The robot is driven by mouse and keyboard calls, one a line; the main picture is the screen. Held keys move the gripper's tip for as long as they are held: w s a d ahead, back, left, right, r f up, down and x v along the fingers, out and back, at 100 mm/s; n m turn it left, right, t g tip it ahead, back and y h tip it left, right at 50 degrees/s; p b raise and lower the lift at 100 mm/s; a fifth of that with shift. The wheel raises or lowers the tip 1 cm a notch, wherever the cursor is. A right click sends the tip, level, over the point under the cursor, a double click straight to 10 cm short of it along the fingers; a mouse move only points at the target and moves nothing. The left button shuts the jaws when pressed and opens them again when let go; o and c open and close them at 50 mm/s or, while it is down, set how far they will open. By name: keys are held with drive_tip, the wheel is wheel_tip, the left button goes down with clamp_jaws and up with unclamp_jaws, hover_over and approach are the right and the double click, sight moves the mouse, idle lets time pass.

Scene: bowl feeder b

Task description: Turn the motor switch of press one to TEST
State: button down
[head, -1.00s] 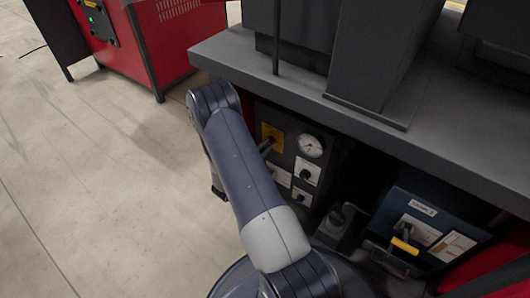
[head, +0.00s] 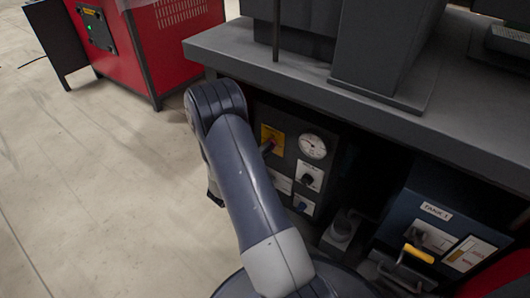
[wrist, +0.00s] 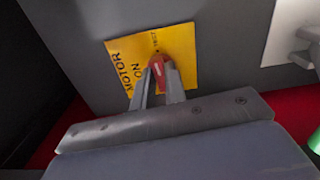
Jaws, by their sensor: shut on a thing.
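The motor switch is a red handle (wrist: 157,66) on a yellow plate (wrist: 120,62) in the wrist view. The plate reads MOTOR and ON, with a smaller word by the handle that is hard to read. My gripper (wrist: 160,77) is shut on the red handle, one finger on each side. The handle's tip points toward the small word, but its exact setting is partly hidden by the fingers. In the head view the yellow plate (head: 272,134) is at the upper left of a dark panel, with my gripper (head: 267,147) at it.
A round gauge (head: 312,146) and a black knob on a white plate (head: 308,178) sit beside the switch. A grey bench top (head: 300,82) overhangs the panel. A blue box labelled TANK 1 (head: 412,200) with a yellow handle stands right. Open floor lies left.

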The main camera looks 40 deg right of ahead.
drive_tip(key=shift+m, duration=0.6)
drive_tip(key=c, duration=1.4)
unclamp_jaws()
drive_tip(key=shift+c, duration=0.2)
drive_tip(key=p+v, duration=0.3)
drive_tip(key=v, duration=0.7)
drive_tip(key=shift+s+a, duration=0.25)
drive_tip(key=shift+a, duration=0.1)
drive_tip(key=shift+d, duration=0.1)
